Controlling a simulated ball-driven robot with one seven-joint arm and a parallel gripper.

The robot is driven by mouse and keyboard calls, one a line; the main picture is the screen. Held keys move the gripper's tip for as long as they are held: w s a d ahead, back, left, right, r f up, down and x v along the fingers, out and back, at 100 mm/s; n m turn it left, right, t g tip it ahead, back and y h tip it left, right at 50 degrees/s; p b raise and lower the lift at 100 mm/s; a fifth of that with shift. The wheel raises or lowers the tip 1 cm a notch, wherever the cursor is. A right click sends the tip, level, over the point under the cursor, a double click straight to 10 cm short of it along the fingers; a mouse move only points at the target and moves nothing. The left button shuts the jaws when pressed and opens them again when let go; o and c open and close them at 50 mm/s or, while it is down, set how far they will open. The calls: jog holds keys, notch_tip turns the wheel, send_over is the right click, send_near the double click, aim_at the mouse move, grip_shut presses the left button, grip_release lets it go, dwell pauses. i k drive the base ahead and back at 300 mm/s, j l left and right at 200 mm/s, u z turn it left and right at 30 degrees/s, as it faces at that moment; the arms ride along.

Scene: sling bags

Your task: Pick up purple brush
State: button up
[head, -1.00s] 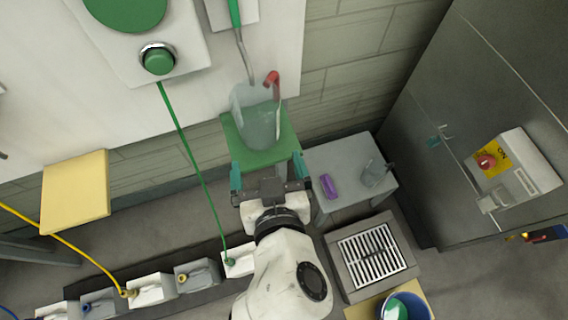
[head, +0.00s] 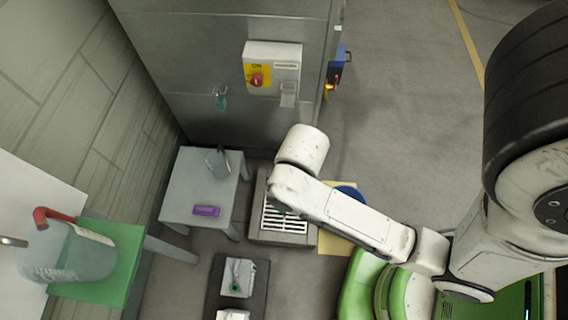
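The purple brush (head: 206,211) lies on the front part of a small grey table (head: 190,183) left of centre in the head view. Nothing touches it from above. My arm reaches in from the right, and its bent end stands to the right of the table over a floor grate. My gripper's fingers do not show; the arm's own links seem to hide them.
A clear jug (head: 217,160) stands at the back of the grey table. A floor grate (head: 285,222) lies right of the table. A metal cabinet (head: 185,60) stands behind. Open floor (head: 400,100) spreads at right.

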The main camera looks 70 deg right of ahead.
aim_at(207, 211)
jog(key=k+l, duration=0.2)
jog(key=k, duration=0.15)
jog(key=i+j+u, duration=0.75)
jog(key=l, duration=0.1)
